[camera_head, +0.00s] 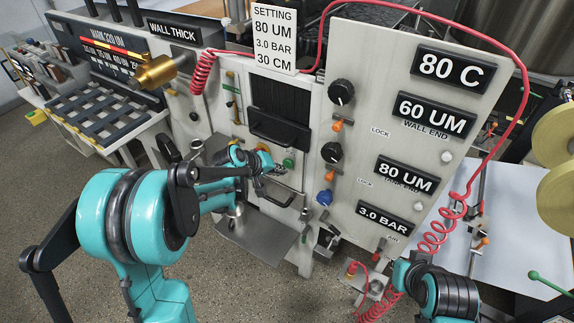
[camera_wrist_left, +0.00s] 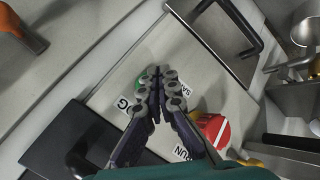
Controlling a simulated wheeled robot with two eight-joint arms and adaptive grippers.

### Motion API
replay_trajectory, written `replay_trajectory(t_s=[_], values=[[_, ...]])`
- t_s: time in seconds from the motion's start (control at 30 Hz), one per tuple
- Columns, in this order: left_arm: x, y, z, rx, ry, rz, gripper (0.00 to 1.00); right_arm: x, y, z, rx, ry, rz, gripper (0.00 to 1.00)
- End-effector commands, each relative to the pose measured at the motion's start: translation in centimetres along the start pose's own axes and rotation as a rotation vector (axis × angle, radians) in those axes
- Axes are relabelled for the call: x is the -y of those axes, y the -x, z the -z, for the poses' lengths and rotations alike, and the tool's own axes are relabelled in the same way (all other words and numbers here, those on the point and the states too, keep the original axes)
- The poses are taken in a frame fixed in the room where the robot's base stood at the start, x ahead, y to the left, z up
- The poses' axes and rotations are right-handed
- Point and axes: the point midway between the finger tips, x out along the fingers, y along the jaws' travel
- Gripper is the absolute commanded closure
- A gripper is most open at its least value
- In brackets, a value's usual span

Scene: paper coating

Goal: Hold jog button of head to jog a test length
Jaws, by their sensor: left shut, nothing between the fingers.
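The head's front panel (camera_head: 262,190) is pale, with a green button (camera_head: 289,158) on it. In the left wrist view the green button (camera_wrist_left: 141,82) shows only partly beside my left fingertips, near a label (camera_wrist_left: 124,104) of which the letters "OG" can be read. My left gripper (camera_head: 279,171) is shut and empty, with its fingertips (camera_wrist_left: 158,74) together over the edge of the green button. I cannot tell if they touch it. A red button (camera_wrist_left: 216,131) with a white bar sits by a label ending in "UN". My right gripper is not in view.
Black handles (camera_head: 275,132) stick out above the button area. Knobs (camera_head: 341,92) and display plates stand to the right, with a setting sign (camera_head: 274,38) above. A red coiled hose (camera_head: 440,222) hangs near my right arm. A brass cylinder (camera_head: 156,72) juts out at left.

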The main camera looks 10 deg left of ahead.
Motion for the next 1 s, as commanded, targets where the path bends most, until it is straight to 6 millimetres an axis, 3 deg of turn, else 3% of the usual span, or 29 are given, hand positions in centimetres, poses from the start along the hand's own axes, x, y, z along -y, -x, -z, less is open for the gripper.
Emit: replay_trajectory(t_s=[1.0], values=[[-0.63, -0.82, 0.62, 0.000, 0.000, 0.000, 1.00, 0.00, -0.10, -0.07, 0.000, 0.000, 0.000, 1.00]])
